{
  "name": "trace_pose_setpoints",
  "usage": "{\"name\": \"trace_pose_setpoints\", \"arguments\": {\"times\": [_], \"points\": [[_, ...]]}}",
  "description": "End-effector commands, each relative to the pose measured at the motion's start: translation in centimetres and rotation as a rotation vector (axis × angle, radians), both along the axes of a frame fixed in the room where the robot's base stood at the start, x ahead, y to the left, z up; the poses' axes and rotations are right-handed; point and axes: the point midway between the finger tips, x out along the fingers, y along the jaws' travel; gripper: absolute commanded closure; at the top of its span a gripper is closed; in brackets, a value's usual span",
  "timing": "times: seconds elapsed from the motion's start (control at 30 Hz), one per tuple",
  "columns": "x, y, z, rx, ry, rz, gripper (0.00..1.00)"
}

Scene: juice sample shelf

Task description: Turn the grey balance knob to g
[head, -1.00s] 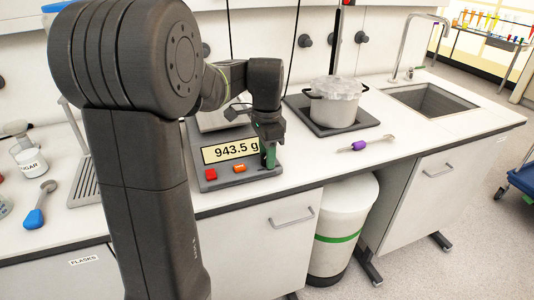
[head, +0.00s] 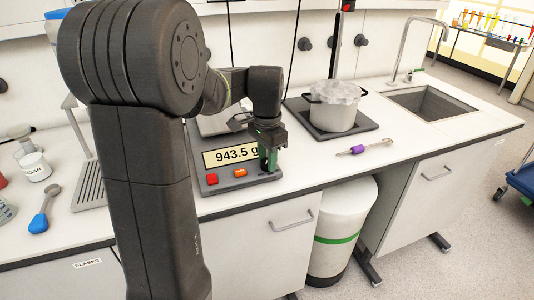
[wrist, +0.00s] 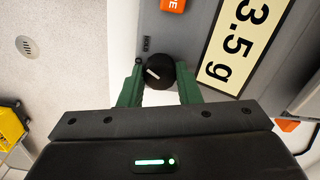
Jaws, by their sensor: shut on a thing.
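In the wrist view, the knob (wrist: 166,74) is a dark round cap with a white pointer line aimed to the upper left. My gripper (wrist: 160,84) has its green fingers on opposite sides of the knob, shut on it. A small printed label (wrist: 147,44), apparently HOLD, sits beside the knob. Other markings around it are hidden or too small to read. The knob is hidden behind the fingers in the head view.
A red button (head: 212,179) and an orange button (head: 240,173) are on the balance front. A pot (head: 334,108) on a dark plate and a purple-handled tool (head: 358,149) lie to the right. A sugar jar (head: 36,168) and blue scoop (head: 39,222) are at left.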

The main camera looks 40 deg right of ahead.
Motion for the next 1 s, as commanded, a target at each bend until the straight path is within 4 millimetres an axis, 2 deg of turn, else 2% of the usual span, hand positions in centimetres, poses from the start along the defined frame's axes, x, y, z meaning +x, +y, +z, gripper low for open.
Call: {"name": "trace_pose_setpoints", "arguments": {"times": [1.0], "points": [[0.0, -0.02, 0.2, 0.0, 0.0, 0.96, 0.92]]}}
